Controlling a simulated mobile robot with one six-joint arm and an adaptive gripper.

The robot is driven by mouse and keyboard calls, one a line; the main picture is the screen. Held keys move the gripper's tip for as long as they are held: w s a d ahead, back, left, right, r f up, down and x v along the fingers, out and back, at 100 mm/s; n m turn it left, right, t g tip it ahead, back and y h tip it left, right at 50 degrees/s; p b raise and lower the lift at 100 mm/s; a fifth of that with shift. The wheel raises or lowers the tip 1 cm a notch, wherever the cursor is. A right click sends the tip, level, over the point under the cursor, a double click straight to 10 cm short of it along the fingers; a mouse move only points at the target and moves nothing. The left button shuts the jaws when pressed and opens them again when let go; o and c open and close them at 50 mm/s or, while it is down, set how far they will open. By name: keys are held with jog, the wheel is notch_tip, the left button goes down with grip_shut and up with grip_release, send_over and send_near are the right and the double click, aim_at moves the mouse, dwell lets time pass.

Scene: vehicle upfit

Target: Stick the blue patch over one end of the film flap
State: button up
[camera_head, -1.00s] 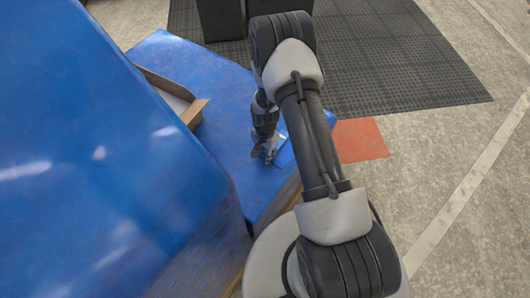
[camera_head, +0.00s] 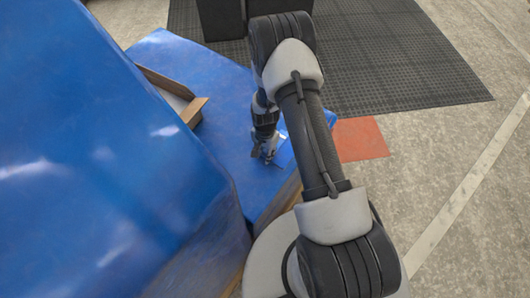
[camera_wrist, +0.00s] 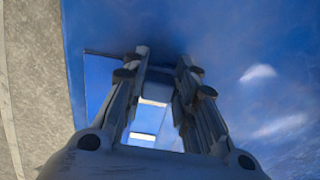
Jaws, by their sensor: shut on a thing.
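My gripper (camera_head: 266,160) is low at the right edge of the blue-covered surface (camera_head: 222,130). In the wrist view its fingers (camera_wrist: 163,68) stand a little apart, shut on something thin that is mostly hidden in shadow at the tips. A lighter blue sheet (camera_wrist: 98,85), which looks like the blue patch, shows left of the fingers and between them. A thin dark strip (camera_wrist: 102,53) sticks out left of the left fingertip. A lighter blue piece (camera_head: 286,153) also shows right of the gripper. I cannot pick out the film flap from the other blue film.
A large blue film-wrapped block (camera_head: 100,150) stands close on the left.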

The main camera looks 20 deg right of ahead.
jog(key=o, duration=0.9)
jog(key=shift+c, duration=0.2)
notch_tip(320, 180, up, 12)
jog(key=shift+r, duration=0.1)
dwell(0.5)
